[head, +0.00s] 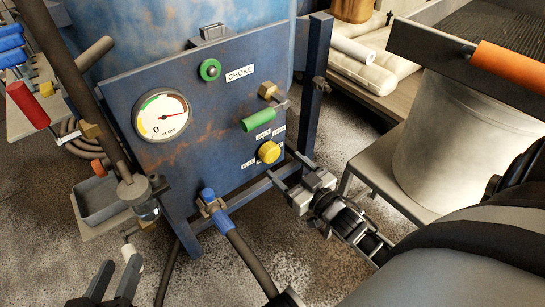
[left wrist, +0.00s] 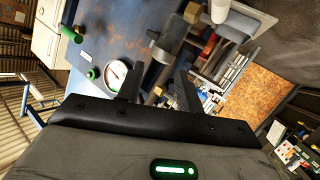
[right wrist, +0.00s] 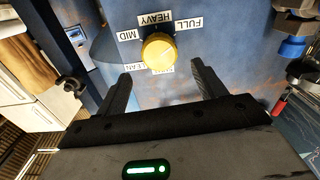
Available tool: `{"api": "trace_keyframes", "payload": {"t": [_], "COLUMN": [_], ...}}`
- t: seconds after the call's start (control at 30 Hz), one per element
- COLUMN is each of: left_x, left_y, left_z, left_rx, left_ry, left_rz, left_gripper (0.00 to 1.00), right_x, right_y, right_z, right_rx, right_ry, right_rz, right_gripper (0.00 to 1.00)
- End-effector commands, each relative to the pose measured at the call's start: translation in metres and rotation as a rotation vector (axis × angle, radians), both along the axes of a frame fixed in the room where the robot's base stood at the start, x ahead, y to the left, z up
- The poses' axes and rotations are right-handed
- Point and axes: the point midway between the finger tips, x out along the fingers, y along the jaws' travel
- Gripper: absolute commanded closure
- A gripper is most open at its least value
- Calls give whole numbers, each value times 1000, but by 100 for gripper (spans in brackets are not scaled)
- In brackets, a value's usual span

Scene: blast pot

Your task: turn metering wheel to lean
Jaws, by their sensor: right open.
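The metering wheel is a round yellow knob (head: 269,152) low on the right of the blue panel (head: 215,155). In the right wrist view the yellow knob (right wrist: 159,51) has labels around it, upside down: FULL, HEAVY, MID and, partly hidden, LEAN. I cannot tell surely which label it points to. My right gripper (head: 283,167) is open just in front of the knob. In the right wrist view its fingertips (right wrist: 160,80) stand either side of the knob's line, apart from it. My left gripper (head: 118,268) is open and empty at the lower left, away from the panel.
A flow gauge (head: 162,116) with a red needle, a green CHOKE knob (head: 210,70) and a green-handled valve (head: 259,120) are on the panel. A blue-coupled hose (head: 228,232) runs below.

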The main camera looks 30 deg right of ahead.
Motion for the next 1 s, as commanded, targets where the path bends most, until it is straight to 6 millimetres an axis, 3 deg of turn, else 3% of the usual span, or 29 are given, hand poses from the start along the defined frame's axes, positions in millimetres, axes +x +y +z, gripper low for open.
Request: {"api": "trace_keyframes", "payload": {"t": [0.1,0.3,0.73,0.77,0.9,1.0], "left_x": [1,2,2,2,3,3], "left_y": [-2,-4,-6,-6,-6,-6], "left_z": [0,1,8,9,9,9], "left_rx": [-35,-77,-105,-106,-107,-108], "left_ry": [-9,-11,-22,-22,-23,-23], "left_rz": [0,-4,-4,-3,-2,-1], "left_gripper": [64,64,64,64,64,64], "right_x": [26,54,64,64,64,64], "right_y": [2,4,5,5,5,5], "right_z": [-2,-1,0,0,0,0], "right_rx": [0,0,0,0,0,0], "right_ry": [-3,-1,2,2,2,1], "right_rz": [1,1,0,1,1,1], "right_gripper": [30,30,30,33,72,75]}}
